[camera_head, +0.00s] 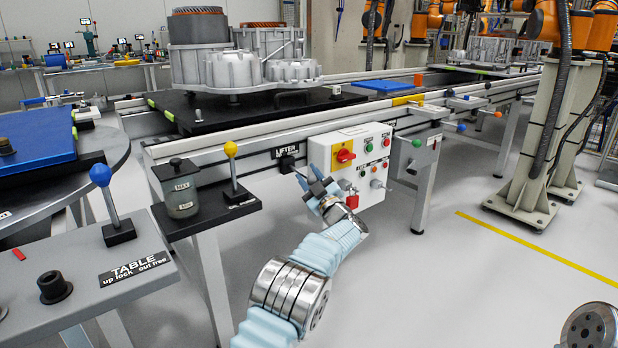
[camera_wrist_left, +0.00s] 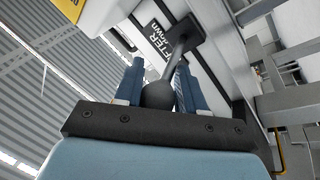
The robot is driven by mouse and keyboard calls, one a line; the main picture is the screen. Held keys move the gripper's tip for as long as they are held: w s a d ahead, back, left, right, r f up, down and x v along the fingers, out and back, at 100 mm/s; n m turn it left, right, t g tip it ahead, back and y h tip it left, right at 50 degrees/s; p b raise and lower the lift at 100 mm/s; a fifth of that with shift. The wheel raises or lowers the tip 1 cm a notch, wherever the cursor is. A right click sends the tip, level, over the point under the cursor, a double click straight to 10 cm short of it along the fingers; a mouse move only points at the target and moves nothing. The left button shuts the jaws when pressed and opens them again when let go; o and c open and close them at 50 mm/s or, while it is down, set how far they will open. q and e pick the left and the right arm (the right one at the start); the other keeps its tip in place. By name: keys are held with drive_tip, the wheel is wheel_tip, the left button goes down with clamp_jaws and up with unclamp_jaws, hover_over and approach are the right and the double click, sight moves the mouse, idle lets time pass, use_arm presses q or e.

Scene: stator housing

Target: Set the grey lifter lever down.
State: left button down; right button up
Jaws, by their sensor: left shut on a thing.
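The grey lifter lever has a dark round knob (camera_wrist_left: 158,94) and a thin grey rod (camera_wrist_left: 179,48) that runs to a dark base beside the "LIFTER" label (camera_head: 286,152). My left gripper (camera_head: 308,178) is in front of that label, at the left of the control box. In the left wrist view, the blue fingers of my left gripper (camera_wrist_left: 158,88) stand on both sides of the knob and are shut on it. In the head view the gripper hides most of the lever. My right gripper is not in view.
The white control box (camera_head: 352,165) with coloured buttons is close to the right of my left gripper. A yellow-knobbed lever (camera_head: 231,165) and a blue-knobbed table lever (camera_head: 108,195) stand to the left. The stator housing (camera_head: 235,70) rests above. Open floor lies at the right.

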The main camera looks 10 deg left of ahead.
use_arm(q)
drive_tip(key=c, duration=1.1)
unclamp_jaws()
drive_tip(key=shift+w+d+f, duration=0.1)
drive_tip(key=shift+d+f, duration=0.1)
drive_tip(key=shift+o, duration=1.3)
drive_tip(key=shift+w+f, duration=0.1)
drive_tip(key=shift+w, duration=0.05)
drive_tip(key=shift+o, duration=0.2)
drive_tip(key=b+v, duration=0.1)
drive_tip(key=v, duration=1.3)
